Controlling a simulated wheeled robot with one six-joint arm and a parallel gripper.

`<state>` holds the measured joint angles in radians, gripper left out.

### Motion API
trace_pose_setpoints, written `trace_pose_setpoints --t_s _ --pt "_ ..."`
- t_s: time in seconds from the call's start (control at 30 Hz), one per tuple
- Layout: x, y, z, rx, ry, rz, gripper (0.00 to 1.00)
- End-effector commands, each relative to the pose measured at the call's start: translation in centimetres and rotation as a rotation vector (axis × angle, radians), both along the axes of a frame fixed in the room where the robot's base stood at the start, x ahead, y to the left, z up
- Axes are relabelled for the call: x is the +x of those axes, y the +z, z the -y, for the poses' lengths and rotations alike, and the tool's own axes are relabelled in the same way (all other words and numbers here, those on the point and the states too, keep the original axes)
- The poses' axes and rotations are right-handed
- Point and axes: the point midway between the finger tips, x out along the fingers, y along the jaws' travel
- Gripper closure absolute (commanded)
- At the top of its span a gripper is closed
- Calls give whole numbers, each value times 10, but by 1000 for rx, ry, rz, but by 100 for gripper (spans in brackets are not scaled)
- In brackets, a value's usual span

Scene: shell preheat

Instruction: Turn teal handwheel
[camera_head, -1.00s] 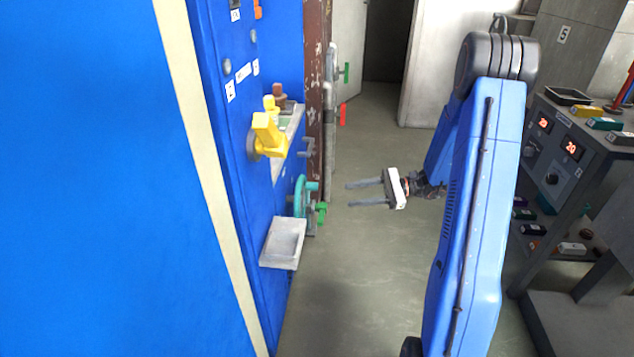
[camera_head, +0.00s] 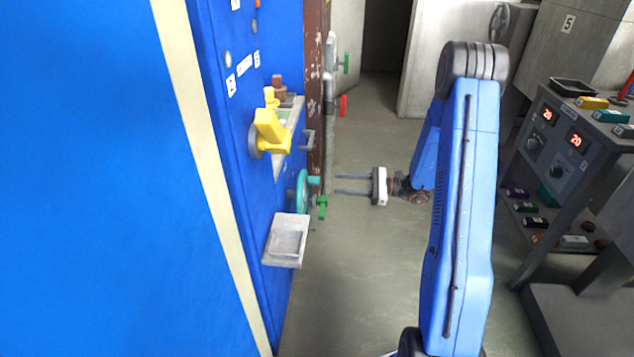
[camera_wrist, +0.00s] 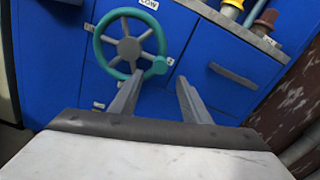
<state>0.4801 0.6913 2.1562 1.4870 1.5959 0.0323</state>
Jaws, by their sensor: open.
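The teal handwheel (camera_head: 302,193) is mounted on the front of the blue cabinet, seen nearly edge-on in the head view. In the wrist view the handwheel (camera_wrist: 130,47) shows face-on, with a teal rim, grey spokes and hub, and a teal knob at its lower right. My gripper (camera_head: 337,184) is open and empty, its two fingers pointing left toward the cabinet, to the right of the wheel and apart from it. In the wrist view my gripper (camera_wrist: 155,85) has its fingertips just below the wheel's lower right rim, near the knob.
A yellow handle (camera_head: 270,134) and a pale tray (camera_head: 287,240) stick out from the blue cabinet (camera_head: 232,150). A grey drawer handle (camera_wrist: 234,76) is right of the wheel. A green handle (camera_head: 322,207) is close by. A console (camera_head: 560,140) stands at right. Floor between is clear.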

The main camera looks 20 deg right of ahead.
Motion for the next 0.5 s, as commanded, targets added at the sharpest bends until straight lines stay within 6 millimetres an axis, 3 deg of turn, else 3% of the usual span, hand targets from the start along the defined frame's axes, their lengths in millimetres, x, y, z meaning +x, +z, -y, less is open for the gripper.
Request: trace_pose_setpoints --t_s 0.3,0.5 --pt "21 0 -53 0 3 1 57" --pt "31 0 -76 0 1 1 57"
